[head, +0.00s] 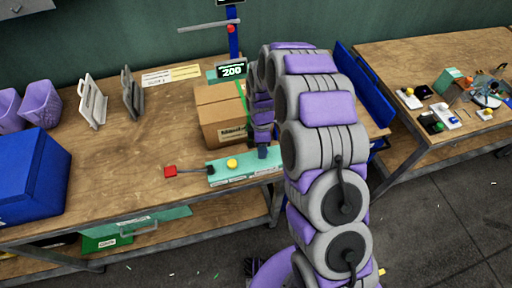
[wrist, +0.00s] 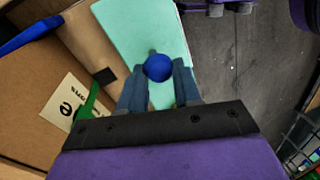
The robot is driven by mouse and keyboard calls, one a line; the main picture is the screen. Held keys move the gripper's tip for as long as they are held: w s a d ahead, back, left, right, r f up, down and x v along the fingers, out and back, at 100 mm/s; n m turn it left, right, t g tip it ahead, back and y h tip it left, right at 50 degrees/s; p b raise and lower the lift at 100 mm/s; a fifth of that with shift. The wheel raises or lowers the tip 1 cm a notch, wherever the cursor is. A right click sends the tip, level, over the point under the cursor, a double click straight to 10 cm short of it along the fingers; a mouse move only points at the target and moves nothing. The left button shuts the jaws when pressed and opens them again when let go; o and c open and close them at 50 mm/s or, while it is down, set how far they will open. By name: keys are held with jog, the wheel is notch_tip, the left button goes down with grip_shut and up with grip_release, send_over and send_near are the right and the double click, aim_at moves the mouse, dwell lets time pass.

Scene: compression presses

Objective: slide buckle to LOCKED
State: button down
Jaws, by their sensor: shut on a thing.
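In the wrist view my gripper (wrist: 158,92) is shut on a blue round knob (wrist: 158,68) that sits over a pale green panel (wrist: 118,22). The knob is between my two grey fingertips. My gripper (head: 263,152) is at the panel's right part, mostly hidden by my arm. I cannot read any LOCKED mark, and the buckle's track is hidden.
A cardboard box (head: 217,118) with a green strap (head: 241,100) stands just behind the panel. A display reading 200 (head: 232,70) is behind it. A blue bin (head: 32,178) and purple baskets (head: 40,102) are at the left.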

jog(key=shift+w+d+r+p, duration=0.15)
jog(key=shift+w+d, duration=0.1)
jog(key=shift+d, duration=0.5)
jog(key=shift+w+d+f+p, duration=0.15)
jog(key=shift+w+d, duration=0.1)
jog(key=shift+d, duration=0.5)
jog(key=shift+r, duration=0.1)
jog(key=c, duration=1.1)
grip_release()
jog(key=shift+d, duration=0.15)
jog(key=shift+c, duration=0.2)
jog(key=o, duration=0.4)
jog(key=shift+d, duration=0.45)
jog(key=shift+c, duration=0.2)
jog(key=shift+a+r, duration=0.1)
jog(key=shift+a, duration=0.3)
jog(key=shift+w+a+r, duration=0.15)
jog(key=shift+r, duration=0.2)
jog(key=w+r+p, duration=0.2)
jog(key=w+r, duration=0.1)
jog(key=r, duration=1.3)
jog(key=shift+d, duration=0.25)
